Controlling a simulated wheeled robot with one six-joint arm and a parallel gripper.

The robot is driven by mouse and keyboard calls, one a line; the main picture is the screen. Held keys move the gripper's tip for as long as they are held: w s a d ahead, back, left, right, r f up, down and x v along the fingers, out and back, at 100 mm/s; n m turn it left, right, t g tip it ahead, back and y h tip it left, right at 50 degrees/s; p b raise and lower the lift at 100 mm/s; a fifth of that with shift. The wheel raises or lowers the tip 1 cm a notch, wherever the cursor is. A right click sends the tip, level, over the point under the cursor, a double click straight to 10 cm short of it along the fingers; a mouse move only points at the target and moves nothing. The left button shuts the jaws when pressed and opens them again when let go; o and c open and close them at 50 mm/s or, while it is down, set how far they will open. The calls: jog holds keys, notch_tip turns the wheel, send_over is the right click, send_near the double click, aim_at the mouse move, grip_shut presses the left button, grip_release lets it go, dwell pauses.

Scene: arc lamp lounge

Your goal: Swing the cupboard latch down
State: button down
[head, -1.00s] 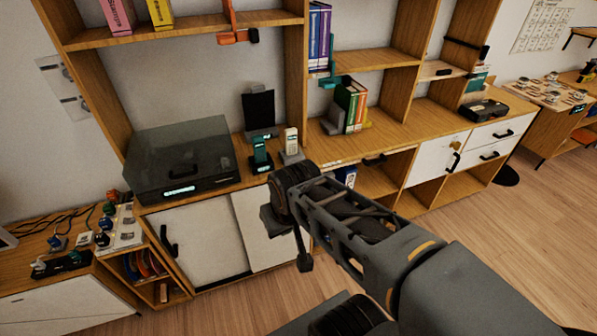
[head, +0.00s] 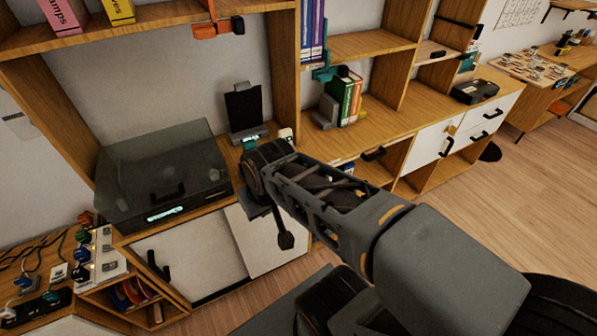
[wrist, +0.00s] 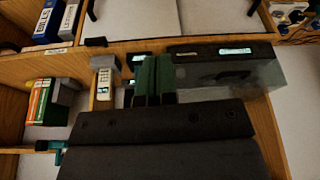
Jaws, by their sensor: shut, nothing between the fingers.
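The white cupboard door (head: 429,147) is in the low unit at right of the head view. A small tan-orange piece at its upper edge, which looks like the latch (head: 452,130), is too small for its angle to be read. A black handle (head: 446,147) is just below it. My gripper (wrist: 153,62) shows in the wrist view as two dark green fingers shut together and empty. In the head view my wrist hides the fingers. It is in front of the left part of the unit, well away from the cupboard door. The wrist view does not show the latch.
A turntable with a smoky cover (head: 160,175) stands on the counter at left. A dark tablet on a stand (head: 244,108) and upright books (head: 345,95) are behind my arm. A black box (head: 475,92) sits above the cupboard.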

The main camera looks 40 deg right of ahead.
jog(key=w+d+f+b, duration=0.3)
jog(key=w+d, duration=0.4)
jog(key=d, duration=0.4)
jog(key=w+d+f+m+b, duration=0.1)
jog(key=w+d+f+b, duration=0.2)
jog(key=w+d, duration=0.5)
jog(key=d, duration=0.3)
jog(key=shift+d, duration=0.3)
jog(key=shift+f, duration=0.25)
jog(key=x, duration=0.7)
jog(key=s+x, duration=0.1)
jog(key=x, duration=0.3)
jog(key=shift+w+d+f, duration=0.15)
jog(key=shift+f, duration=1.25)
jog(key=shift+m+b, duration=0.3)
jog(key=shift+b, duration=0.05)
